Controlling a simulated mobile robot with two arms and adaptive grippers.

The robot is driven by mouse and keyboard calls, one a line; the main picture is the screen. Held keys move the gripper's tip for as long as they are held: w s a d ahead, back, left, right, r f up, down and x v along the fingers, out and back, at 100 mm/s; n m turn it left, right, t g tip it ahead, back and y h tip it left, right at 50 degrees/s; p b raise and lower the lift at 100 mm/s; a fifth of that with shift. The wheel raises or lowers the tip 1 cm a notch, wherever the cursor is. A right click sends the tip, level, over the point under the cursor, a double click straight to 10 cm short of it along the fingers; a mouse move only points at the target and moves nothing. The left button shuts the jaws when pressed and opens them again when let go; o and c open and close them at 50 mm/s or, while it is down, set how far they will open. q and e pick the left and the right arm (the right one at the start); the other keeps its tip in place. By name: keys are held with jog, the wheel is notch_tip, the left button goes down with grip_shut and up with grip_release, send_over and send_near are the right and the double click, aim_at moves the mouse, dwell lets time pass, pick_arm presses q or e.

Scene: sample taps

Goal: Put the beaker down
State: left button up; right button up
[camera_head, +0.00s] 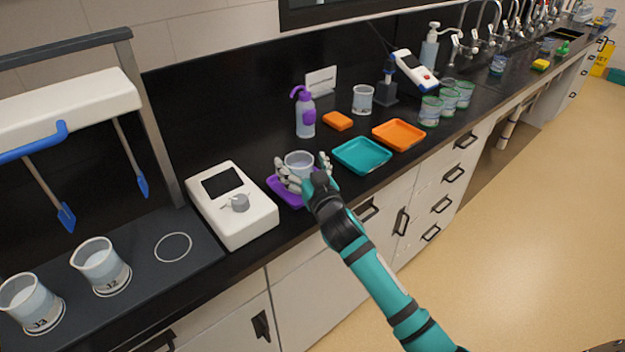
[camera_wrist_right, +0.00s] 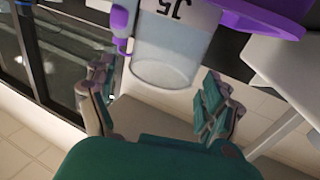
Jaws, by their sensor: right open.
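A clear beaker (camera_head: 299,160) stands upright on the purple tray (camera_head: 284,197) near the counter's front edge. My right gripper (camera_head: 304,174) is at the beaker, with its fingers spread to either side. In the right wrist view the beaker (camera_wrist_right: 172,50) shows with a dark label, upside down in the picture. The open fingers (camera_wrist_right: 155,95) are on both sides with gaps between them and the glass. The purple tray (camera_wrist_right: 275,18) shows at the top right of that view. The beaker's base is partly hidden in the head view. My left gripper is not in view.
A white device with a screen (camera_head: 234,204) stands just left of the purple tray. A teal tray (camera_head: 362,155) and an orange tray (camera_head: 399,134) lie to the right. A purple-topped bottle (camera_head: 305,115) stands behind. Two labelled beakers (camera_head: 100,265) (camera_head: 30,302) stand at left.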

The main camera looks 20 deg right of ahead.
jog(key=s+b, duration=0.1)
jog(key=s, duration=0.9)
jog(key=shift+d, duration=0.2)
jog(key=s+d+f+g+h, duration=0.1)
jog(key=s+d+f+g, duration=0.1)
jog(key=s+f+g, duration=0.9)
jog(key=s+a+f+g, duration=0.1)
jog(key=s+f, duration=0.2)
jog(key=s, duration=0.3)
jog(key=s+f+n+g, duration=0.1)
jog(key=s+f, duration=0.2)
jog(key=s, duration=0.4)
jog(key=s+a+f+g, duration=0.1)
jog(key=s+f, duration=0.2)
jog(key=s, duration=0.3)
notch_tip(320, 180, down, 26)
jog(key=s+g, duration=0.2)
jog(key=s+d+f+n, duration=0.1)
jog(key=s+d+f, duration=0.2)
jog(key=s+f, duration=1.2)
jog(key=shift+s+f+g, duration=0.2)
jog(key=shift+f+g, duration=0.2)
